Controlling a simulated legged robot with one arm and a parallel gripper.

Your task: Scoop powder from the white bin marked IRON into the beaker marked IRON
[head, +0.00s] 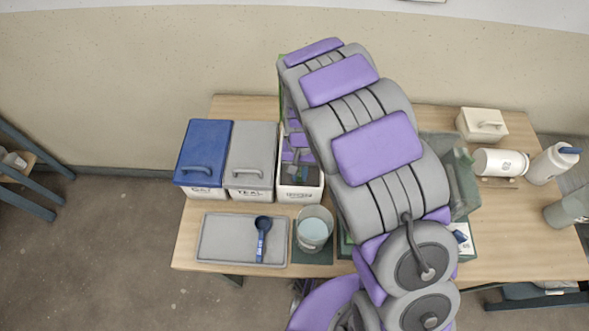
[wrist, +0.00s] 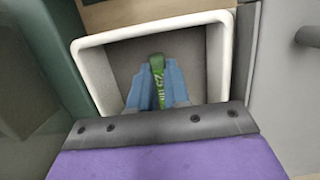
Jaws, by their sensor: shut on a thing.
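The white bin (head: 300,194) stands open on the table, with a blurred label on its front that looks like IRON. It fills the middle of the wrist view, where its white rim (wrist: 88,68) surrounds grey inner walls. My gripper (wrist: 158,92) points down into this bin, its bluish fingers shut on a green handle (wrist: 156,68) with pale lettering. The handle's far end and any powder are hidden. In the head view my gripper (head: 298,168) is mostly covered by my arm. A clear beaker (head: 313,233) with pale blue contents stands in front of the bin; I cannot read any mark.
A blue-lidded bin (head: 204,150) and a grey-lidded bin (head: 251,152) stand left of the open bin. A grey tray (head: 222,240) in front carries a blue scoop (head: 262,236). My arm hides the table's middle.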

